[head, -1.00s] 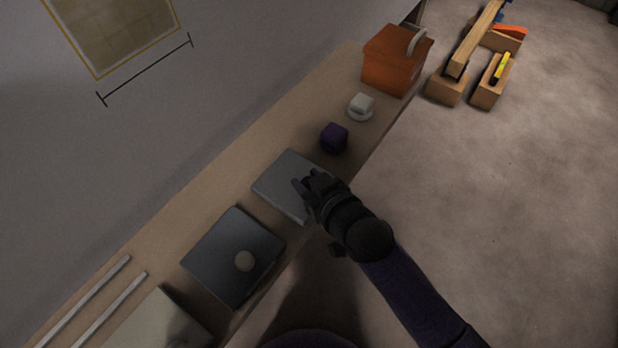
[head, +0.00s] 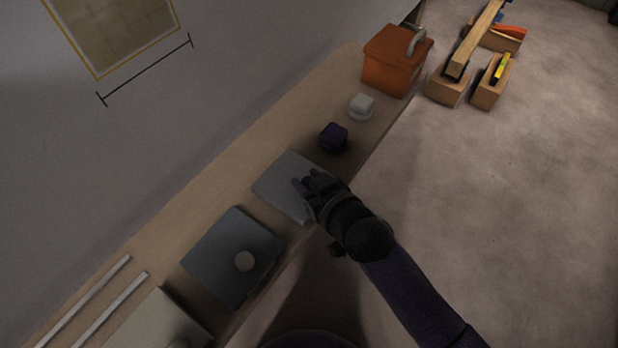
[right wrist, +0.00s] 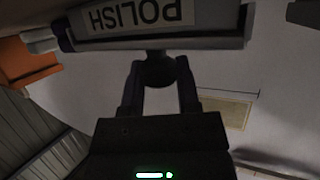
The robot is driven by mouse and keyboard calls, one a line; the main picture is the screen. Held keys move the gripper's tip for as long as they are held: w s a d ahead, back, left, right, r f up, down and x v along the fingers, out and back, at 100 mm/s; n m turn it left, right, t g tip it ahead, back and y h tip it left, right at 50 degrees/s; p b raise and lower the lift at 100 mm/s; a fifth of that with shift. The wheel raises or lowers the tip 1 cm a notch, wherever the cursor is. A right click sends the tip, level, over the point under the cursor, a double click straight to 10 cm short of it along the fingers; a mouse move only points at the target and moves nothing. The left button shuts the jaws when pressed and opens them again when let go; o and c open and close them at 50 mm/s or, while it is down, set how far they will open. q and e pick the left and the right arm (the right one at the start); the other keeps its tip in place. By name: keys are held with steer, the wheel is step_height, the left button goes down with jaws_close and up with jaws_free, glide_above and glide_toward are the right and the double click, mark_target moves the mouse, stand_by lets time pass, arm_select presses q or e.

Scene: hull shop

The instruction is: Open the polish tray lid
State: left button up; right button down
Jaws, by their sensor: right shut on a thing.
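The polish tray (head: 279,183) is a flat grey box on the long bench, left of my right gripper in the head view. In the right wrist view its front (right wrist: 205,43) carries a label reading POLISH, upside down there. My right gripper (right wrist: 158,68) is shut on a dark rounded knob (right wrist: 158,72) at the tray's front; both fingers stand either side of it. In the head view my right gripper (head: 308,186) covers the tray's near right corner. The lid looks flat and down; no gap shows. My left gripper is not in view.
A dark tray with a pale disc (head: 225,250) stands just left of the polish tray. A purple cube (head: 333,137), a white item on a round base (head: 361,106) and an orange toolbox (head: 393,62) stand farther along the bench (head: 190,215).

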mark_target(293, 172)
steer(key=shift+w+a, duration=0.55)
steer(key=shift+a, duration=0.2)
steer(key=shift+w+a, duration=0.5)
steer(key=shift+a, duration=0.2)
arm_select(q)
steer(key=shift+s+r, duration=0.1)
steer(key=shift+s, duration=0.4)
arm_select(e)
steer(key=shift+c, duration=1.6)
jaws_free()
arm_select(q)
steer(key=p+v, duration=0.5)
steer(key=p, duration=0.1)
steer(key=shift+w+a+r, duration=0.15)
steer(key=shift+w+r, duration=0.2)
arm_select(e)
steer(key=v, duration=1)
